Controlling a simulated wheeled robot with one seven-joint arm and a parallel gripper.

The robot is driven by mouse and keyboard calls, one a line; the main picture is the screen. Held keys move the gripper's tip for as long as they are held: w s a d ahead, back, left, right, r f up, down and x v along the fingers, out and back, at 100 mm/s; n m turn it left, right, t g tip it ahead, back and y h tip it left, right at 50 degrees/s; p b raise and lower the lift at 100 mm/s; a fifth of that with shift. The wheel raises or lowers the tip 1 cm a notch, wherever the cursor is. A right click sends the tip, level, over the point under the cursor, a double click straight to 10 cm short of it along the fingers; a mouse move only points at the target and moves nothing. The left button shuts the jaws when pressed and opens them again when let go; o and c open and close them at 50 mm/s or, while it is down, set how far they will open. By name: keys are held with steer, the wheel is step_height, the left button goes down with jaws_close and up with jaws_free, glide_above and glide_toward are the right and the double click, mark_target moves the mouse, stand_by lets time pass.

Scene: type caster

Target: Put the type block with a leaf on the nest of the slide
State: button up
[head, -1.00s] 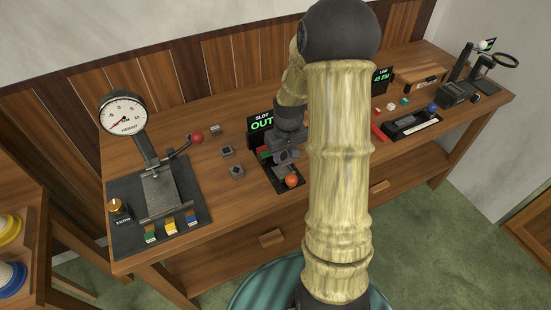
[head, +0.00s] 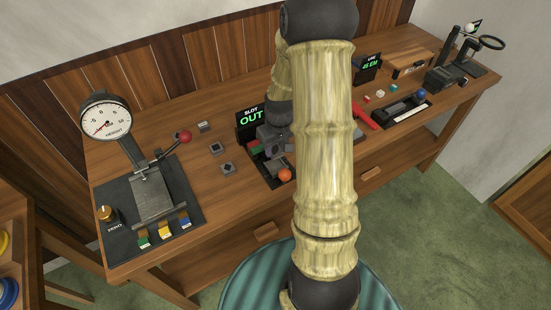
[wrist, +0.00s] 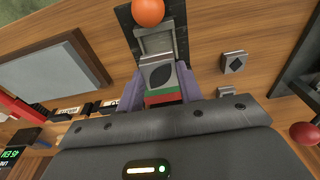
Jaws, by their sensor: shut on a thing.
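The type block with a dark leaf-like oval on its face (wrist: 161,75) is between the two fingers of my gripper (wrist: 160,82) in the wrist view. The gripper is shut on it. The block is over the dark track of the slide (wrist: 125,18), close to a grey metal frame (wrist: 155,42). Whether it touches the nest cannot be told. The slide's orange knob (wrist: 148,12) is at the track's end; it also shows in the head view (head: 285,174). In the head view my gripper (head: 272,142) is over the slide and hides the nest and block.
A sign reading OUT (head: 250,118) stands behind the slide. Several loose blocks lie left of it, one with a diamond (wrist: 234,62). A red bar (head: 366,116) lies to the right.

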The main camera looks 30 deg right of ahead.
mark_target(276, 166)
steer(key=shift+f, duration=0.75)
steer(key=shift+f+p, duration=0.35)
steer(key=shift+f, duration=1.75)
steer(key=shift+f, duration=0.15)
steer(key=o, duration=1.2)
